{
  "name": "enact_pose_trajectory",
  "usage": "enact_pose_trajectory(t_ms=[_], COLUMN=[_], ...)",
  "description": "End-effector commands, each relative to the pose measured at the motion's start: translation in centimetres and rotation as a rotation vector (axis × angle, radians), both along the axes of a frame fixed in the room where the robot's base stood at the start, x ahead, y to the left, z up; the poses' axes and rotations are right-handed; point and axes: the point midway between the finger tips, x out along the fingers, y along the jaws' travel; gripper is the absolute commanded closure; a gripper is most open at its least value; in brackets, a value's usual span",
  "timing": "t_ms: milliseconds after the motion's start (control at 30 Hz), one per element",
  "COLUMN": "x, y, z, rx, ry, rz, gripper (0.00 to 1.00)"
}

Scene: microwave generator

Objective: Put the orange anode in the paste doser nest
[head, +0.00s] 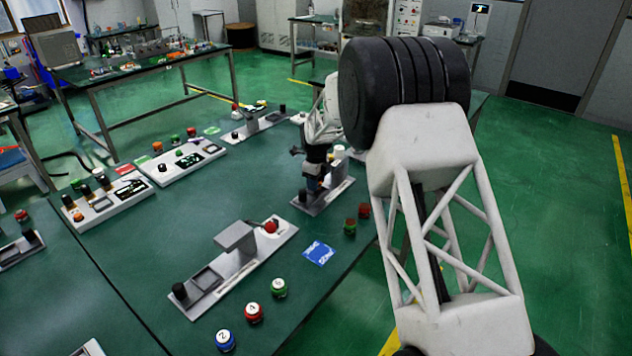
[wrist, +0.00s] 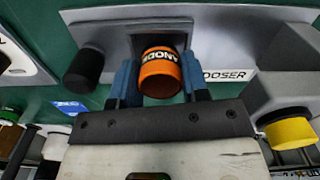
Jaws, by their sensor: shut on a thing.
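The orange anode (wrist: 160,73), a short cylinder with "ANODE" lettering, is between the two blue fingers of my gripper (wrist: 157,85) in the wrist view. My gripper is shut on it. Behind it is the paste doser (wrist: 232,45), a grey-white base with a "DOSER" label. The anode overlaps the doser's grey recessed nest (wrist: 122,27); I cannot tell whether it touches the floor of it. In the head view my gripper (head: 314,186) points down at the doser (head: 338,192), and the anode is hidden there.
A black knob (wrist: 84,62) stands left of the anode, close to the left finger. A yellow-topped part (wrist: 288,130) is right of my gripper. In the head view, another station (head: 236,262) and several coloured jars (head: 254,313) stand nearer on the green table.

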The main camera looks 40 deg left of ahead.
Motion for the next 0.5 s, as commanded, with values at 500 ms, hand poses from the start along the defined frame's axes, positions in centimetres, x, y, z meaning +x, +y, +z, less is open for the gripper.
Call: enact_pose_trajectory(t_ms=[500], x=[0.01], y=[0.01], z=[-0.49], rx=[0.000], ry=[0.000], rz=[0.000], gripper=[0.89])
